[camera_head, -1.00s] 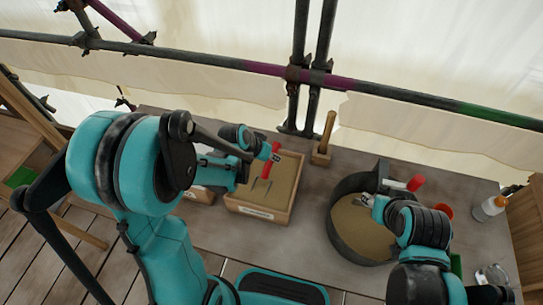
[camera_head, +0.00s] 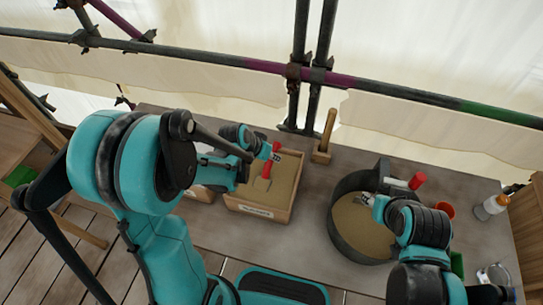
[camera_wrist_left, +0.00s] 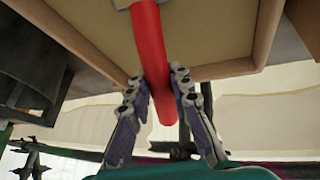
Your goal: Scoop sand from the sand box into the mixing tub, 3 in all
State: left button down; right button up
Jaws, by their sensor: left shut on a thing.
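The sand box (camera_head: 235,204), a wooden box of pale sand with a label on its front, stands mid-table. My left gripper (camera_head: 272,158) is above its far part, shut on the red handle of the scoop (camera_head: 267,170). The scoop's head is at the sand; how deep is unclear. The left wrist view shows the red handle (camera_wrist_left: 153,65) between both fingers. The mixing tub (camera_head: 338,232), dark and round, stands to the right with sand inside.
A red-handled tool (camera_head: 416,181) lies by the tub's far rim, close to my right gripper. A wooden block with an upright handle (camera_head: 323,150) stands behind, between box and tub. Scaffold poles (camera_head: 300,75) run behind the table.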

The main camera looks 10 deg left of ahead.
pick_arm(q)
jog(key=shift+r, duration=0.1)
jog(key=r+p, duration=0.2)
jog(key=p, duration=0.2)
jog(key=w+r+g+p, duration=0.1)
jog(key=r+p, duration=0.2)
jog(key=r+g+p, duration=0.1)
jog(key=r+p, duration=0.2)
jog(key=p, duration=0.1)
jog(key=shift+w+d+p, duration=0.15)
jog(key=shift+p, duration=0.2)
jog(key=shift+r+p, duration=0.2)
jog(key=shift+p, duration=0.3)
jog(key=shift+f, duration=0.1)
